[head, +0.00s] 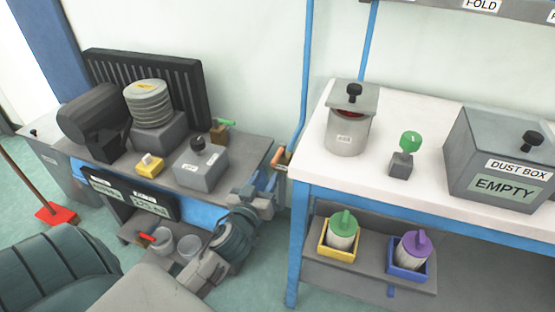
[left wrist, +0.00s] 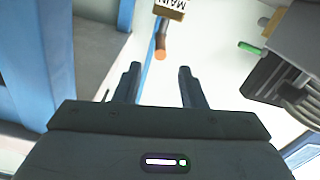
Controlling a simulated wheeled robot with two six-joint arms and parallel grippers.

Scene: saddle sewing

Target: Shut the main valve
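The main valve (head: 283,158) has a small brown body and an orange-tipped handle, on a thin blue pipe at the wall between the two benches. In the left wrist view its label, reading MAIN (left wrist: 172,6), is cut off by the top edge, and its orange-tipped handle (left wrist: 161,48) points toward my gripper. My left gripper (head: 268,184) is just below and to the left of the valve in the head view. In the left wrist view its two fingers (left wrist: 159,72) are apart and empty, with the handle beyond the fingertips, not touching. My right gripper is not in view.
The white workbench (head: 400,100) stands close right of the valve, with its blue leg (head: 294,240) near my left arm.

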